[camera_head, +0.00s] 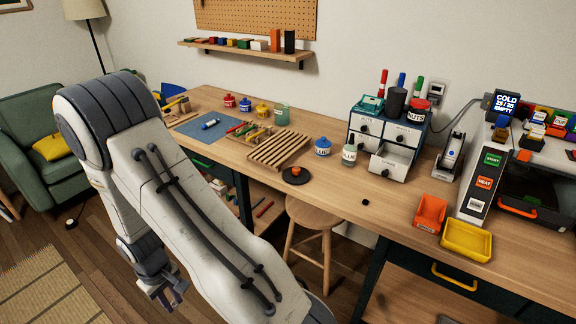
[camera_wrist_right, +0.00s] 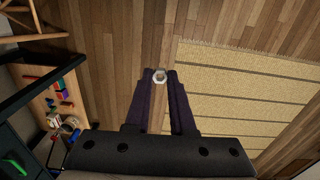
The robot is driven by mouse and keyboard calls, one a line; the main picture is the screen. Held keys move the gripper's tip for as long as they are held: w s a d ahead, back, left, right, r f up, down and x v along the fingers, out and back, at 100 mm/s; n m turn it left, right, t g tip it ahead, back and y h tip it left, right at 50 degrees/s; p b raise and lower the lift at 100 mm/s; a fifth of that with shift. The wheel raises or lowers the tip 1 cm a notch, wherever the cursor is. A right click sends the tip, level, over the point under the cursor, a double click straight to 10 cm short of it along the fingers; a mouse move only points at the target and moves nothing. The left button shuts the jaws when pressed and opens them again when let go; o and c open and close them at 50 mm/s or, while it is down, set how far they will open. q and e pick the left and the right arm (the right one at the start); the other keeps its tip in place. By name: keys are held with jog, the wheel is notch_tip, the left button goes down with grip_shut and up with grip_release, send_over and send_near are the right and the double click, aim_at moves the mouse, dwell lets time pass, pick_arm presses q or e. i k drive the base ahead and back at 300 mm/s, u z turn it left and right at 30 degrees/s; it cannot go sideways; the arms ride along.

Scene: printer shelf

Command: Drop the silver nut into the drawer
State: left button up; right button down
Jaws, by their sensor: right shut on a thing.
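In the right wrist view, the silver nut (camera_wrist_right: 159,76) is held between the two dark fingertips of my right gripper (camera_wrist_right: 160,84). In the head view, my right gripper (camera_head: 170,297) hangs low at the lower left, over the floor and well away from the table top. I cannot make out the nut there. The small drawer cabinet (camera_head: 369,126) stands on the table right of centre. Its lower right drawer (camera_head: 388,166) is pulled out, and its other visible drawers look closed. My left gripper is out of view.
A jar labelled glue (camera_head: 348,156) and a blue jar (camera_head: 322,147) stand left of the open drawer. Orange (camera_head: 430,213) and yellow (camera_head: 466,241) bins sit by the printer (camera_head: 518,179). A wooden stool (camera_head: 314,216) stands at the table's front.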

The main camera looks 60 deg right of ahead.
aim_at(393, 159)
jog(key=u, duration=0.35)
jog(key=i, duration=1.45)
jog(key=z, duration=1.75)
